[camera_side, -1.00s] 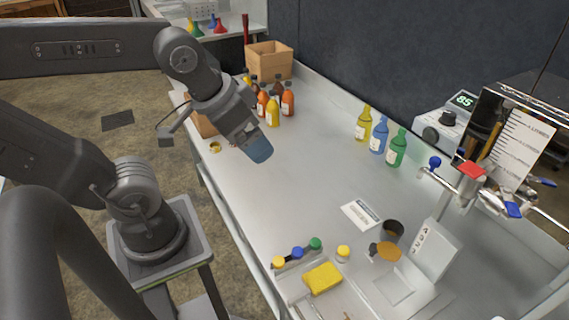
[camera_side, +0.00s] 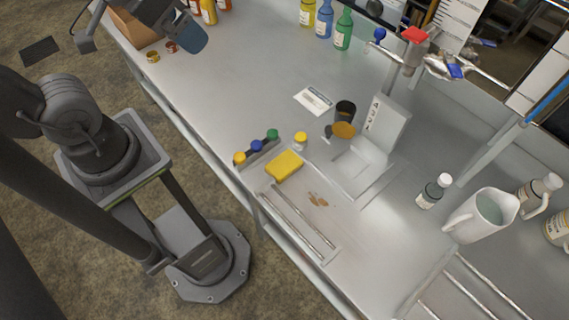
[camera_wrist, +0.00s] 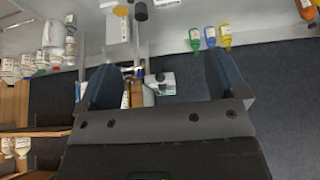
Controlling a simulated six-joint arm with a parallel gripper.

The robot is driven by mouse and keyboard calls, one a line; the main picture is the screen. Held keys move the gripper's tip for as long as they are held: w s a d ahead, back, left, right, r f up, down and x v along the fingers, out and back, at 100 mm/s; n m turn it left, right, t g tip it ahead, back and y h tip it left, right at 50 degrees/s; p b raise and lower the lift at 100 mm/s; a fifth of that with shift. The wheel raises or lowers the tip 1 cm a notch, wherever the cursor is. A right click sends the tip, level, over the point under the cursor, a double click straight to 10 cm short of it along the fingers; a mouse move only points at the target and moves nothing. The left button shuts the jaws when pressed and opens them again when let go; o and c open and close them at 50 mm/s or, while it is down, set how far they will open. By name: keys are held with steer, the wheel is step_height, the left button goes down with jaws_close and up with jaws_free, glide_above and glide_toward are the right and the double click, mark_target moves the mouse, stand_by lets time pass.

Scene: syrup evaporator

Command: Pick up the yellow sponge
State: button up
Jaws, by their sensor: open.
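The yellow sponge (camera_side: 285,165) lies flat on the metal counter in the side view, near its front edge, beside a rack with yellow, blue and green caps (camera_side: 257,147). My gripper (camera_side: 192,32) is at the top left of the side view, above the counter and well apart from the sponge. In the wrist view my gripper (camera_wrist: 165,82) shows two dark blue fingers spread wide with nothing between them. I cannot make out the sponge in the wrist view.
A dark cup (camera_side: 345,111), a white scale-like stand (camera_side: 372,140) and a small yellow-capped jar (camera_side: 300,141) stand behind the sponge. A white pitcher (camera_side: 484,214) is at right. Yellow, blue and green bottles (camera_side: 325,20) line the back. The counter between my gripper and the sponge is mostly clear.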

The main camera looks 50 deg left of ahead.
steer(key=shift+o, duration=0.4)
steer(key=g, duration=0.6)
glide_above(284, 163)
step_height(284, 163, down, 25)
step_height(284, 163, down, 8)
steer(key=shift+d+f, duration=0.1)
steer(key=shift+f, duration=2.95)
steer(key=shift+c, duration=0.4)
